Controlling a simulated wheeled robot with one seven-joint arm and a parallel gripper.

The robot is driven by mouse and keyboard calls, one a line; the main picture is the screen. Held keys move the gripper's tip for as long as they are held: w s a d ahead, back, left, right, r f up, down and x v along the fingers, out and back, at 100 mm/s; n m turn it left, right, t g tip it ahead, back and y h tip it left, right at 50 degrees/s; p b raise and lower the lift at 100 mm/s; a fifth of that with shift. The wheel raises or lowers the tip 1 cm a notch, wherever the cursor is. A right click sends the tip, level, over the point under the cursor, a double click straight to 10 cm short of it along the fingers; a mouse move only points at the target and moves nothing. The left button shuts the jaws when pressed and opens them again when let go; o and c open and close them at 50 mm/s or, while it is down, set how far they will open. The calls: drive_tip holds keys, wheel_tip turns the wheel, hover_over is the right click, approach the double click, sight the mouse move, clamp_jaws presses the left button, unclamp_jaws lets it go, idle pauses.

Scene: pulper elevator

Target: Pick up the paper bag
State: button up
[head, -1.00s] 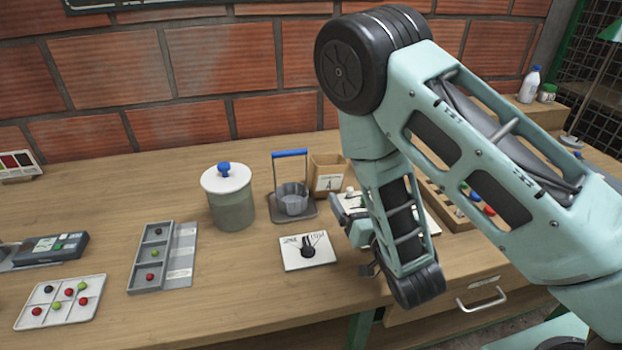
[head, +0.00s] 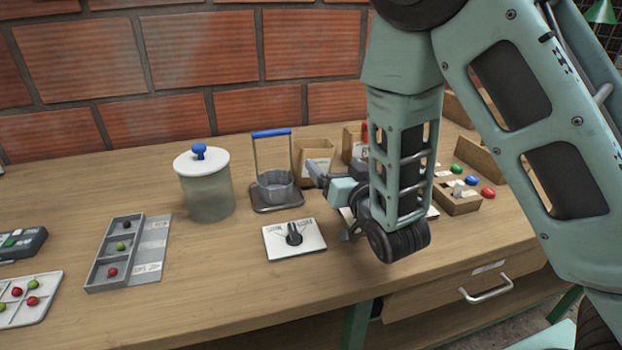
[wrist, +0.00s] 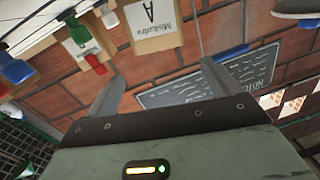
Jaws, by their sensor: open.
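A brown paper bag (head: 316,152) with a white label stands on the workbench, just right of a blue-handled stand. In the wrist view the paper bag (wrist: 160,50) and its label marked "A" show at the top centre, ahead of my fingers. A second brown bag (head: 352,138) stands behind and to the right, partly hidden by my arm. My gripper (head: 314,181) is open and empty, in front of the first bag's lower right side. In the wrist view my gripper (wrist: 163,70) has its two fingers spread apart. I cannot tell whether either finger touches the bag.
The blue-handled stand with a grey cup (head: 276,187) is close left of the bag. A lidded jar (head: 207,190) and a white dial plate (head: 294,240) are nearby. The front left bench is partly clear.

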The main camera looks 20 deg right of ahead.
drive_tip(key=shift+f+b, duration=0.3)
drive_tip(key=shift+b, duration=0.2)
drive_tip(key=p, duration=0.1)
approach(314, 143)
drive_tip(key=shift+w+a+r, duration=0.5)
drive_tip(key=shift+w+r, duration=0.3)
drive_tip(key=shift+w+a+f+p, duration=0.15)
drive_tip(key=shift+w+p, duration=0.1)
drive_tip(key=shift+w, duration=1.2)
drive_tip(key=shift+w+a+p, duration=0.15)
drive_tip(key=shift+w+p, duration=0.05)
drive_tip(key=shift+w, duration=1.25)
drive_tip(key=c, duration=1)
